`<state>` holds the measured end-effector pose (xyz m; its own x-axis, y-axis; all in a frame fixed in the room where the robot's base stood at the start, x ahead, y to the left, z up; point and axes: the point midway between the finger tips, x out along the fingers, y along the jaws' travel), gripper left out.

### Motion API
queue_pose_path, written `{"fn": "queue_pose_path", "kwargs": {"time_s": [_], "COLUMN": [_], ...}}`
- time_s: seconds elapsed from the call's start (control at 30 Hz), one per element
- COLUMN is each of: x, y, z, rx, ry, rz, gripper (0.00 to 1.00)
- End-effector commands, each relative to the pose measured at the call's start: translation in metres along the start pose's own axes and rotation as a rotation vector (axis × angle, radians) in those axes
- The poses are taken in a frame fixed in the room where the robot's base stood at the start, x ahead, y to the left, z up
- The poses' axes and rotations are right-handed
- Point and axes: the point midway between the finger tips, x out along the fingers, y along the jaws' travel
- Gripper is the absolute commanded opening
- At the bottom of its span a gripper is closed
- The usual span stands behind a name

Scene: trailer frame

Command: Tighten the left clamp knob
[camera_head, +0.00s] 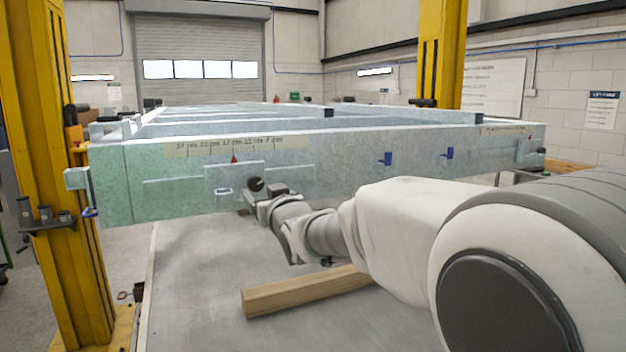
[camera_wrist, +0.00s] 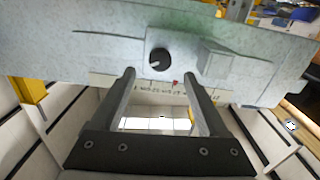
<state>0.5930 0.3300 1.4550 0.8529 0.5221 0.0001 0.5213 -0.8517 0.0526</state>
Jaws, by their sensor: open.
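A round black knob (camera_wrist: 160,60) with a pale pointer line sits on a plate on the pale green frame's front face. It appears between and just beyond my fingertips in the wrist view, where the scene is upside down. In the head view the black knob (camera_head: 256,184) is partly beside my gripper (camera_head: 268,193). My gripper (camera_wrist: 160,74) is open, with one finger to each side of the knob and nothing held. Whether the fingers touch the knob cannot be told. The pale frame (camera_head: 330,170) spans the view.
A ruler strip (camera_head: 238,145) and red marker (camera_head: 234,159) lie above the knob. Two blue fittings (camera_head: 386,158) are further right. A yellow post (camera_head: 40,120) stands at the left with a small blue-handled bracket (camera_head: 90,212). A timber (camera_head: 300,291) lies on the floor below.

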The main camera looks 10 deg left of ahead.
Motion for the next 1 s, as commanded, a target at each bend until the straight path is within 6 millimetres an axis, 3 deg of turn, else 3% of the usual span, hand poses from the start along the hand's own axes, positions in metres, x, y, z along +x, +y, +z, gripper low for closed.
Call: {"fn": "queue_pose_path", "kwargs": {"time_s": [0.1,0.33,0.77,0.87,1.0], "x": [0.019,0.044,0.053,0.053,0.053], "y": [0.000,0.000,0.000,0.000,0.000], "z": [-0.002,-0.002,0.000,0.000,0.000], "rx": [-0.001,-0.001,0.000,0.000,0.000], "ry": [-0.002,0.000,0.000,0.000,0.000], "rz": [0.000,-0.001,0.000,0.000,0.000], "gripper": [0.77,0.77,0.77,0.64,0.39]}}
